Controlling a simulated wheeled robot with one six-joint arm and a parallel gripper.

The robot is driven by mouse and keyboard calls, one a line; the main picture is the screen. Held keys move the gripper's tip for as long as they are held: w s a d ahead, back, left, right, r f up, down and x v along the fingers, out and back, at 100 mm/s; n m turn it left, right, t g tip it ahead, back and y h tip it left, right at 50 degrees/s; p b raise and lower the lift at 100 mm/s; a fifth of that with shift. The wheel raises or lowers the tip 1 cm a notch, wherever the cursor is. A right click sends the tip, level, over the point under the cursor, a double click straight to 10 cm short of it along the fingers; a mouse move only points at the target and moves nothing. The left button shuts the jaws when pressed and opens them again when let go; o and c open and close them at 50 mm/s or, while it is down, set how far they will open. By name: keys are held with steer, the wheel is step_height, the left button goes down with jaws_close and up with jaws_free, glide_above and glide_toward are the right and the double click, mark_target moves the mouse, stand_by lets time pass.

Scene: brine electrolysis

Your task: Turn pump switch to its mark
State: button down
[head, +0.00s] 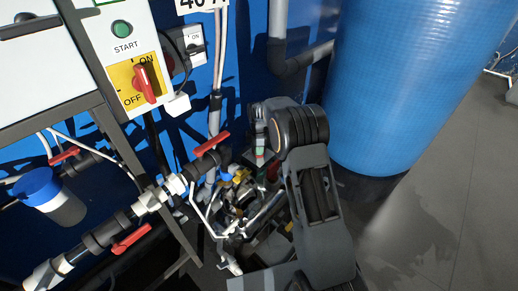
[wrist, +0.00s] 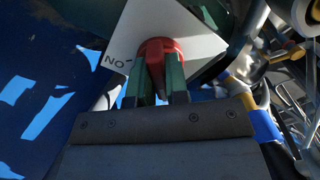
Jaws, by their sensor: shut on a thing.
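In the wrist view, a red knob (wrist: 160,45) stands on a white plate (wrist: 195,28). The letters "NO" are printed on the plate, left of the knob. My gripper (wrist: 160,78) has its two green fingers on either side of the knob and is shut on it. The fingers cover part of the knob, and I cannot tell its exact angle against the mark. In the head view, my gripper (head: 261,142) is low among the pipework, and a small patch of red and white shows at its tip.
A yellow panel with a red rotary switch (head: 148,80) marked ON and OFF is at upper left. Pipes with red valve handles (head: 212,143) run left of my arm. A large blue tank (head: 425,80) stands close on the right. Grey floor (head: 450,215) is clear at lower right.

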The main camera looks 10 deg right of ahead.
steer(key=shift+m, duration=0.3)
steer(key=m+p, duration=0.1)
steer(key=m, duration=0.2)
steer(key=shift+r+m, duration=0.1)
steer(key=shift+m, duration=0.2)
steer(key=m, duration=0.4)
steer(key=shift+m+p, duration=0.3)
steer(key=shift+p, duration=0.1)
steer(key=m, duration=0.4)
steer(key=shift+m+p, duration=0.4)
steer(key=shift+m, duration=2.1)
steer(key=c, duration=1.1)
jaws_free()
step_height(320, 180, up, 14)
steer(key=shift+f+p, duration=0.15)
steer(key=shift+p, duration=0.5)
